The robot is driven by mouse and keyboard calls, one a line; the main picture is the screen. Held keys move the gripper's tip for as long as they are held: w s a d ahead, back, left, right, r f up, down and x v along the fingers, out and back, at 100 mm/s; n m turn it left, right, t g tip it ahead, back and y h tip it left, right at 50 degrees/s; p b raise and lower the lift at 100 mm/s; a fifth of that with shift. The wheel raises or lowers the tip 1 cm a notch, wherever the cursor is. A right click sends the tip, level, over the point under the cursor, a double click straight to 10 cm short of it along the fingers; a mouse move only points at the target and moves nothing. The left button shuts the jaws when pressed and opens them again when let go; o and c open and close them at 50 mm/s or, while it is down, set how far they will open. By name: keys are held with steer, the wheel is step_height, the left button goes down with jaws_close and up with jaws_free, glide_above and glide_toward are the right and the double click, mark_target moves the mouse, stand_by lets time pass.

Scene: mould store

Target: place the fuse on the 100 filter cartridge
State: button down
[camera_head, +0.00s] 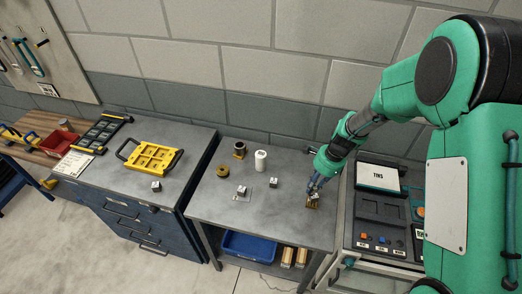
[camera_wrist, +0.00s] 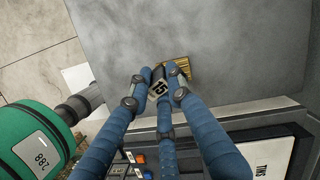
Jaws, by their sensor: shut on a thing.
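My gripper (camera_head: 314,187) is over the right end of the grey bench, its blue fingers closed. In the wrist view the fingers (camera_wrist: 159,80) are shut on a small dark piece with a white face marked 15 (camera_wrist: 158,88), which I take to be the fuse. A brass-coloured, ridged block (camera_wrist: 179,68) is right behind and partly under it; the head view also shows this block (camera_head: 312,204) below the fingertips. I cannot tell whether the held piece touches it. A white cylinder (camera_head: 261,161) stands upright near the bench's middle. No 100 mark is readable.
On the bench are a brass ring (camera_head: 223,171), a dark-and-brass cup (camera_head: 239,150) and small labelled blocks (camera_head: 241,191) (camera_head: 273,183). A TINS case (camera_head: 378,177) and dark tray unit lie right. A yellow tray (camera_head: 153,158) lies left. The bench's front middle is clear.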

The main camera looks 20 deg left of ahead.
steer(key=a+r+n+h+p, duration=0.1)
steer(key=a+r+n+p, duration=0.2)
steer(key=a, duration=0.5)
steer(key=a+r+n+t+h+p, duration=0.1)
steer(key=a+r+n+p, duration=0.2)
steer(key=a, duration=0.6)
steer(key=shift+s+r+n+p, duration=0.15)
steer(key=shift+s+n+p, duration=0.15)
steer(key=shift+n+p, duration=0.55)
steer(key=shift+w+a, duration=0.1)
steer(key=p, duration=0.2)
glide_above(260, 153)
steer(key=shift+f, duration=0.7)
steer(key=shift+f, duration=0.15)
steer(key=shift+f, duration=1.65)
steer(key=shift+f, duration=0.15)
